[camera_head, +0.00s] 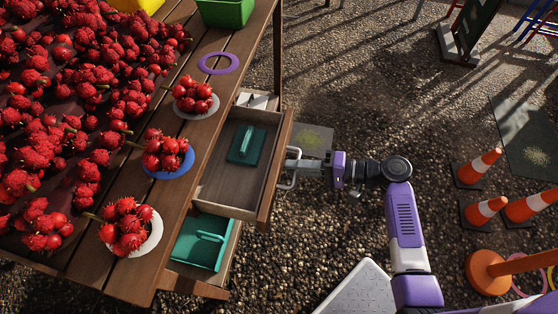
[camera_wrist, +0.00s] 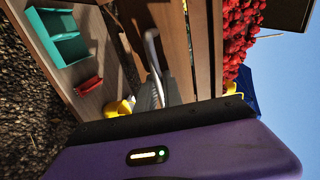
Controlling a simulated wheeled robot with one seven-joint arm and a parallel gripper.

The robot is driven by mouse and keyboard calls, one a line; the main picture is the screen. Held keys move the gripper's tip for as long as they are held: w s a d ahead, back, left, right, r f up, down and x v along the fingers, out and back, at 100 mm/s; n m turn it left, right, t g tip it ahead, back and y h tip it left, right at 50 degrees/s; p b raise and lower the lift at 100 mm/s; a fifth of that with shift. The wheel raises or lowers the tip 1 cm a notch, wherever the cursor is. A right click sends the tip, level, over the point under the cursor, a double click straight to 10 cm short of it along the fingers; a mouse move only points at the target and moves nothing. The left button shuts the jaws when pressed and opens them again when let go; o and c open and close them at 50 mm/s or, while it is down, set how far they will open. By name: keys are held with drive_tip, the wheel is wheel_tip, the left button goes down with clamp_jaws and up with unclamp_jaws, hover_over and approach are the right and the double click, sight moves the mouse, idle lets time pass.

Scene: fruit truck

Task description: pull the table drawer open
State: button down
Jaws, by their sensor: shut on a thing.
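The wooden table (camera_head: 222,107) has an upper drawer (camera_head: 228,193) that stands well out from it, with its inside showing. A pale bar handle (camera_head: 291,181) is on the drawer's front, and it also shows in the wrist view (camera_wrist: 151,48). My gripper (camera_head: 299,165) is at the drawer front, shut on the handle. The exact finger contact is partly hidden in the wrist view. A teal block-like item (camera_head: 245,146) lies in the drawer.
Plates of red fruit (camera_head: 196,97) line the table edge by a purple ring (camera_head: 219,63) and green bin (camera_head: 226,12). Orange cones (camera_head: 480,165) stand at right.

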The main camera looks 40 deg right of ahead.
drive_tip(key=shift+s+d, duration=0.4)
drive_tip(key=shift+s, duration=0.15)
drive_tip(key=c, duration=1.5)
unclamp_jaws()
drive_tip(key=v, duration=0.7)
drive_tip(key=shift+s+d, duration=0.25)
drive_tip(key=shift+s, duration=0.1)
